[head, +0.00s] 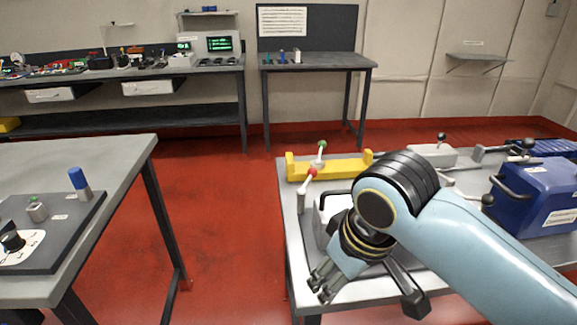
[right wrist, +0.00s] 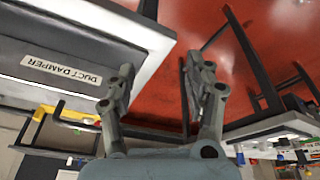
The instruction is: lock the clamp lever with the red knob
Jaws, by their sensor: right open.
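The clamp lever with the red knob (head: 312,173) stands on the left part of the right-hand table, in front of a yellow frame (head: 345,169). Its arm leans up to the right from a small grey post (head: 301,199). My right gripper (head: 322,292) is open and empty, pointing down and left near that table's front left edge. It is apart from the lever, nearer to me. In the right wrist view the open fingers (right wrist: 160,68) have nothing between them, and I cannot make out the red knob there. My left gripper is not in view.
A lever with a green knob (head: 321,145) stands by the yellow frame. A black-knobbed lever (head: 441,137) and a blue case (head: 540,193) are further right. A plate labelled DUCT DAMPER (right wrist: 62,70) is close to my right gripper. Red floor separates this table from the left table (head: 100,165).

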